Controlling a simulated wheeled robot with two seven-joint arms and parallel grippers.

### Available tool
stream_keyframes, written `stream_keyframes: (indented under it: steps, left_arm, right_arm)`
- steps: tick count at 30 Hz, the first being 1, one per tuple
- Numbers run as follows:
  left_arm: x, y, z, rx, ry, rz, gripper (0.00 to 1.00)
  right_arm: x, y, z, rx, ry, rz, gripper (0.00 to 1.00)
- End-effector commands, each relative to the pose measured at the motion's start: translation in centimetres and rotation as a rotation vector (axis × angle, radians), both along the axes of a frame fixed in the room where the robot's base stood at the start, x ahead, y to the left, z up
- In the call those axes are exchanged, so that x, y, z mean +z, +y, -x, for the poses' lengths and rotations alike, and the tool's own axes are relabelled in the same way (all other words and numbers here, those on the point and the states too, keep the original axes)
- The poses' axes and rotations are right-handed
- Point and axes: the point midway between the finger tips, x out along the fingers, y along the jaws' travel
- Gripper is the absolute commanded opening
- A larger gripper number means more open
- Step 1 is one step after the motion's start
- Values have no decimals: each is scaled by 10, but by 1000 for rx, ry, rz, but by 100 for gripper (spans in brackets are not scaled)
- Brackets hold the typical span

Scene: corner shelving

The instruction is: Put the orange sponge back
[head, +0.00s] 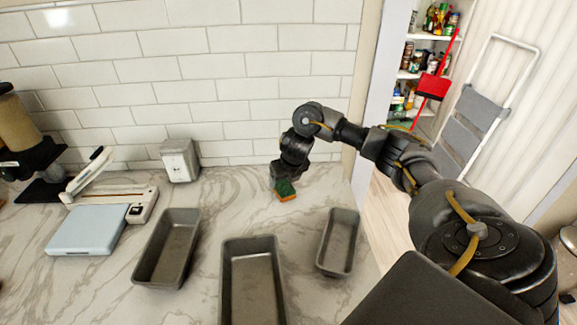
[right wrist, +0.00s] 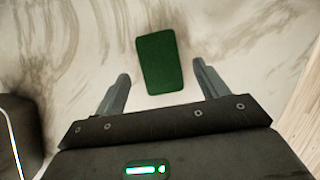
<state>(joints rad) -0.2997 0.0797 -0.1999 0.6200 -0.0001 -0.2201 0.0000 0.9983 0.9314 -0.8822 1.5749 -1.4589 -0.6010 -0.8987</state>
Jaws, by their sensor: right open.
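The orange sponge (head: 286,191) has a green top and an orange side. It lies on the marble counter near the back wall. In the right wrist view its green face (right wrist: 160,60) shows ahead of and between the two fingers. My right gripper (head: 279,182) is right above or beside the sponge in the head view. In the right wrist view the gripper (right wrist: 158,88) is open with nothing between its fingertips; I cannot tell if it touches the sponge. My left gripper is not in view.
Three grey metal pans stand on the counter: left (head: 168,248), middle (head: 252,282) and right (head: 338,242). A blue-grey scale or box (head: 88,230), a slicer-like device (head: 130,205) and a metal box (head: 180,160) are further left. Shelves (head: 428,75) and a step ladder (head: 470,120) stand at right.

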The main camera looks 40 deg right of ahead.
Motion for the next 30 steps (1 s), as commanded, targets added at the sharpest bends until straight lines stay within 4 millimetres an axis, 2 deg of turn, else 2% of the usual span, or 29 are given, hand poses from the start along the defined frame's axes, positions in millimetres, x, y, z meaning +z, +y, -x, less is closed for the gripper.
stream_keyframes:
  steps: [1, 3, 7, 12, 30]
  left_arm:
    - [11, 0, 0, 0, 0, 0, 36]
    - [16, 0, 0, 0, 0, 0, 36]
    - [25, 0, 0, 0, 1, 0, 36]
    - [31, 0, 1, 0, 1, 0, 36]
    - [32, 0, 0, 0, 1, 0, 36]
  right_arm:
    - [19, 0, 4, 2, -4, 3, 73]
    - [33, 2, 9, 3, -4, 4, 73]
    - [55, 4, 19, 1, -4, 3, 73]
    - [73, 7, 28, 1, -2, 1, 73]
    - [78, 8, 32, -1, 1, -1, 73]
